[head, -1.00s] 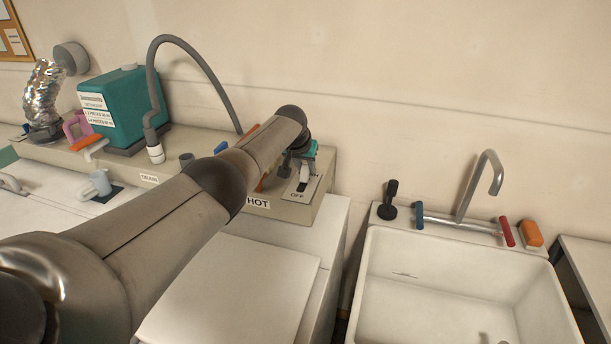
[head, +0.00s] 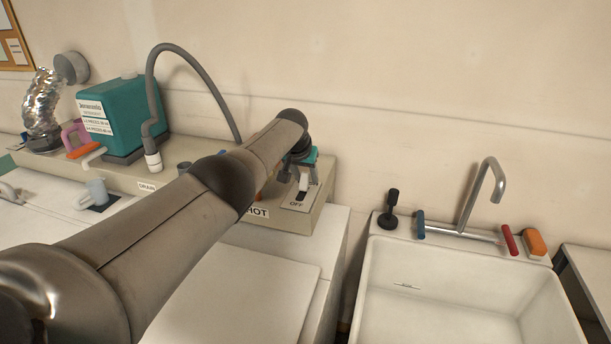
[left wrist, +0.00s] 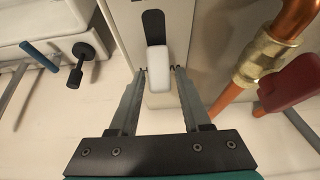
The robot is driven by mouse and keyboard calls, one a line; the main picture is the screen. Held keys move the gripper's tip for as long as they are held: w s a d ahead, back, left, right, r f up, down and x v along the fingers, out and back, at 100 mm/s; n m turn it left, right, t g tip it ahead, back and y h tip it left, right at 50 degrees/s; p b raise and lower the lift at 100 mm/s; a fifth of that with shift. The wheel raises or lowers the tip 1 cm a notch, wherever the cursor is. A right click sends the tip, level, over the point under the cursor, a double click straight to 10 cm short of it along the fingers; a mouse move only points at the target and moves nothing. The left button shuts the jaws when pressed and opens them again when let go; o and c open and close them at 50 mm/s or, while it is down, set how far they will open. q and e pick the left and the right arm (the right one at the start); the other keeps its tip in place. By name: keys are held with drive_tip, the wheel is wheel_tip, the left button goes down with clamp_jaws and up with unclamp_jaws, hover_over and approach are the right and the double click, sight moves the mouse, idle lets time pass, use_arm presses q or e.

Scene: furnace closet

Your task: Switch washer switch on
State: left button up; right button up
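The washer switch has a white lever (left wrist: 158,68) on a dark slot (left wrist: 153,27), set in a pale plate with an "OFF" label (head: 296,204) on the washer's control panel (head: 285,219). In the head view the dark slot shows between the lever and that label; the plate's far end is hidden by my gripper. My left gripper (head: 301,172) is over the switch's far end. In the left wrist view its two fingers (left wrist: 160,72) stand apart, one on each side of the lever, with small gaps. My right gripper is in no view.
A copper pipe (left wrist: 262,62) and a red handle (left wrist: 292,83) are close beside the left fingers. A "HOT" label (head: 257,211) is left of the switch. A teal container (head: 122,115) and grey hose (head: 157,85) stand further left. A white sink (head: 375,300) is at right.

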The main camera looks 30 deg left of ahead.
sight(305, 173)
use_arm(q)
drive_tip(key=shift+o, duration=0.7)
drive_tip(key=p+v, duration=0.3)
drive_tip(key=shift+p+v, duration=0.5)
drive_tip(key=shift+v, duration=0.6)
drive_tip(key=v, duration=1)
